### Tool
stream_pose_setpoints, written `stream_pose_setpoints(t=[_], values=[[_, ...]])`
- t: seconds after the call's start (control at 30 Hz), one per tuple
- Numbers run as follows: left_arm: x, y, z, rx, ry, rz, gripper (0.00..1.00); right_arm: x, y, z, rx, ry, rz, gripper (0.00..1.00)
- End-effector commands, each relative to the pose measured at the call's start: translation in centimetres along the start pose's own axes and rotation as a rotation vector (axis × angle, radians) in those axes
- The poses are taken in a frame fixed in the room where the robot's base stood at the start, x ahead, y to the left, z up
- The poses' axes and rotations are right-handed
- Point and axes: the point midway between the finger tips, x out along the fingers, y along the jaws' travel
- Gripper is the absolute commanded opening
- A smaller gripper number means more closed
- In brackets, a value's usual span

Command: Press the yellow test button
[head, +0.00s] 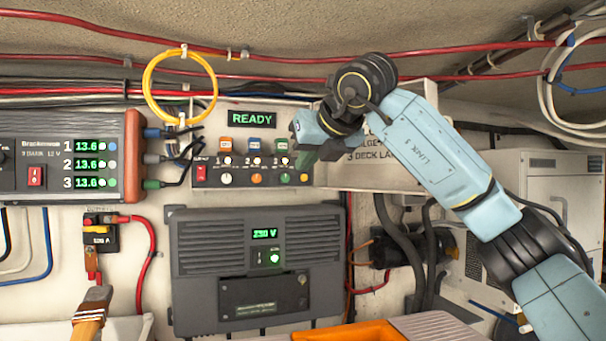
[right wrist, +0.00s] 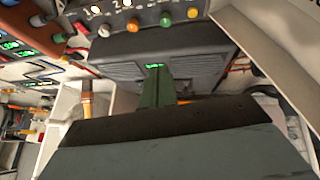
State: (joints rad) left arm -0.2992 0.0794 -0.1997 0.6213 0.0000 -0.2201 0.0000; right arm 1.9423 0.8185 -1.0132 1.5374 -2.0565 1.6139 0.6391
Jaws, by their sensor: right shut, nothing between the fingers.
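The yellow test button (head: 304,178) is the small round yellow piece at the right end of the dark control panel's lower row. It also shows near the top of the right wrist view (right wrist: 192,13). My right gripper (head: 303,158) is shut and empty, in front of the panel's right end. In the head view its fingertips appear just above the yellow button and hide part of the panel there. In the right wrist view the closed fingers (right wrist: 158,82) appear below the button in the picture, with a visible gap. My left gripper is not in view.
White, orange (head: 257,179) and green knobs sit left of the yellow button, with a red switch (head: 201,173) at the far left. A green READY display (head: 252,118) is above. A grey inverter (head: 257,265) hangs below. A white-framed board (head: 375,180) is close right.

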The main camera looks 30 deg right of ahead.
Motion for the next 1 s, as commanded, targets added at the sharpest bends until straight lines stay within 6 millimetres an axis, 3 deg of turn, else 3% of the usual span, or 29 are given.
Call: stream_pose_setpoints(t=[0.03, 0.17, 0.57, 0.77, 1.0], values=[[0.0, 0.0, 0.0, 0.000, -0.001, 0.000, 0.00, -1.2, -1.8, 0.6, 0.025, -0.005, -0.060, 0.00], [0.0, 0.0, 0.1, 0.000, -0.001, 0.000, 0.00, -2.7, -4.1, 1.1, 0.063, -0.004, -0.141, 0.00], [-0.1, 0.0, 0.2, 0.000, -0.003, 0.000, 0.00, -2.7, -4.4, 1.2, 0.068, -0.002, -0.152, 0.00], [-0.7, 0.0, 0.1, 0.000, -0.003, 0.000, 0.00, -0.5, -4.8, 1.2, 0.067, 0.002, -0.154, 0.00], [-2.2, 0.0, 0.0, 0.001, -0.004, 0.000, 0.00, 4.5, -5.5, 1.3, 0.067, 0.002, -0.153, 0.00]])
